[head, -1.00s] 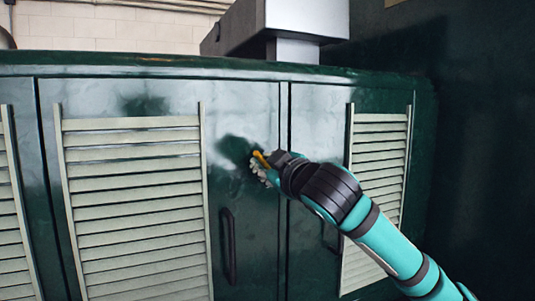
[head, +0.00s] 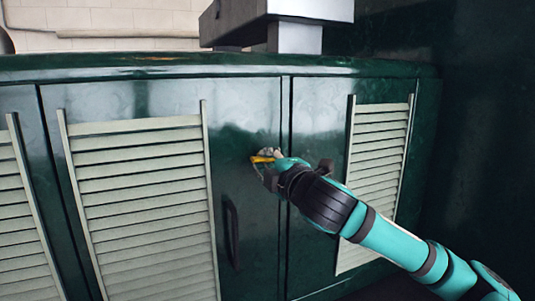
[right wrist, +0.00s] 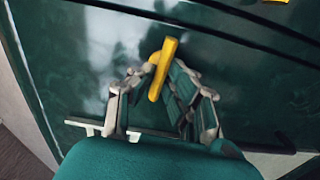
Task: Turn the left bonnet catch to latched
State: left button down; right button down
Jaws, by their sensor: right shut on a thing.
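The yellow catch (head: 261,159) is on the dark green bonnet door, left of the vertical seam and above a black handle. It lies nearly level in the head view. My right gripper (head: 268,157) is at it, its fingers partly hiding it. In the right wrist view the catch (right wrist: 163,66) stands between the two fingers of my right gripper (right wrist: 158,98), which is shut on it. My left gripper is not in view.
Pale louvre panels (head: 140,190) flank the catch door, with another louvre panel (head: 375,150) to the right. A black door handle (head: 232,232) sits below the catch. A grey metal box (head: 290,10) stands above the bonnet. Another yellow piece (right wrist: 296,31) shows at the wrist view's top right.

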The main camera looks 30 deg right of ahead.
jog(key=shift+n, duration=0.5)
jog(key=c, duration=1.3)
grip_release()
jog(key=shift+c, duration=0.2)
jog(key=s, duration=0.7)
jog(key=shift+s+a, duration=0.25)
jog(key=shift+f, duration=0.15)
